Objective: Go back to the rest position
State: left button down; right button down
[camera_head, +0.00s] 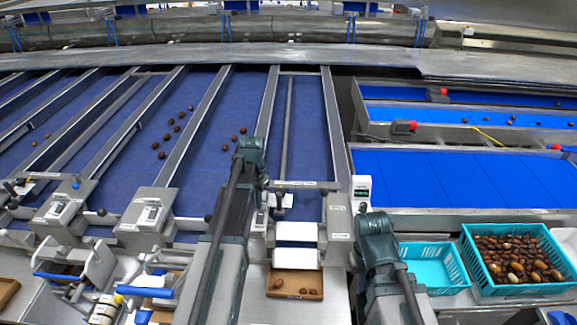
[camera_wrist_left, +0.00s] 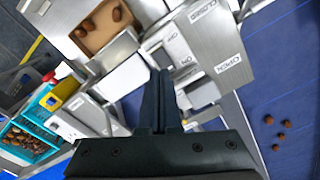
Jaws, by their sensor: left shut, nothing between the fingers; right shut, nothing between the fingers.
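My left arm reaches up from the bottom of the head view. Its gripper (camera_head: 258,188) is near the far end of that arm, by the console above a small brown tray (camera_head: 295,294); its fingers are hard to make out there. In the left wrist view the dark fingers of my left gripper (camera_wrist_left: 158,100) are together with nothing between them, over the metal console.
Several dates lie on the blue belt (camera_head: 215,95) left of my left arm. The brown tray holds a few dates and also shows in the wrist view (camera_wrist_left: 88,45). A teal crate (camera_head: 468,262) full of dates stands at right, beside an empty teal crate (camera_head: 432,268).

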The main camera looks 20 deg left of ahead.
pick_arm(q)
jog(key=s+d+f+b, duration=0.9)
jog(key=d, duration=0.3)
jog(key=s+d+f+y+b, duration=0.1)
jog(key=s+d+f+b, duration=0.8)
jog(key=d, duration=0.3)
jog(key=shift+s+d+f+m+b, duration=0.3)
jog(key=shift+s+m+b, duration=0.1)
jog(key=shift+s, duration=0.15)
